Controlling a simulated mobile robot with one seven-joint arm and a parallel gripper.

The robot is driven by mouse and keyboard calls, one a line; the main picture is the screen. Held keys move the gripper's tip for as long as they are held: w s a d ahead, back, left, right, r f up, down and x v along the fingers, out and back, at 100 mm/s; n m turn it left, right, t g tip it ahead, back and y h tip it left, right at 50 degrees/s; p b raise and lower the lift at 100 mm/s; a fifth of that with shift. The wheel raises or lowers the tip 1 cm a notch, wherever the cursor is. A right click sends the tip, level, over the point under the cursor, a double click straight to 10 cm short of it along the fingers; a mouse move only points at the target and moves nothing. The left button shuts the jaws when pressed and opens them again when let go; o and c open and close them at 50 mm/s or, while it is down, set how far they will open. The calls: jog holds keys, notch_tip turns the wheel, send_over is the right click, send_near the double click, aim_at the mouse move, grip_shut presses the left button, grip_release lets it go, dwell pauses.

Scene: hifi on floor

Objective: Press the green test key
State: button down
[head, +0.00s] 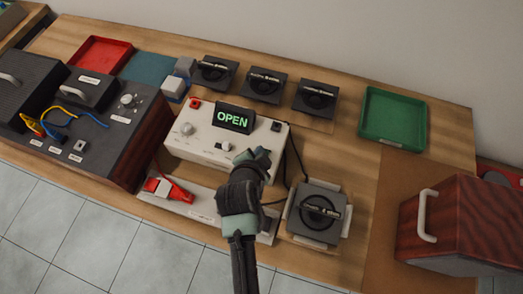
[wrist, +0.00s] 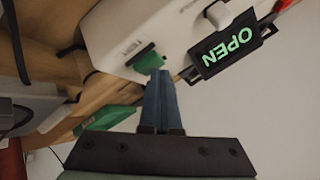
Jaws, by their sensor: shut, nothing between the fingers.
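The white tester box (head: 205,135) stands on the bench, with a lit display (head: 233,119) reading OPEN. The display also shows in the wrist view (wrist: 229,48). The green test key (wrist: 147,60) sits on the box beside a TEST label in the wrist view. In the head view my gripper hides it. My gripper (head: 258,156) is shut and empty over the right part of the box. In the wrist view its fingertips (wrist: 161,74) are right at the green key and overlap its edge. I cannot tell whether they touch it.
A speaker driver (head: 318,213) sits in a pale holder right of my gripper. Several more drivers line the back. A black cable runs beside the box. A green tray (head: 391,118) is at the back right, a wooden cabinet (head: 460,225) at the right, and a dark amplifier (head: 115,130) at the left.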

jog(key=shift+r+p, duration=0.75)
jog(key=shift+r, duration=0.2)
notch_tip(320, 180, up, 5)
jog(key=p, duration=0.4)
jog(key=shift+p, duration=0.3)
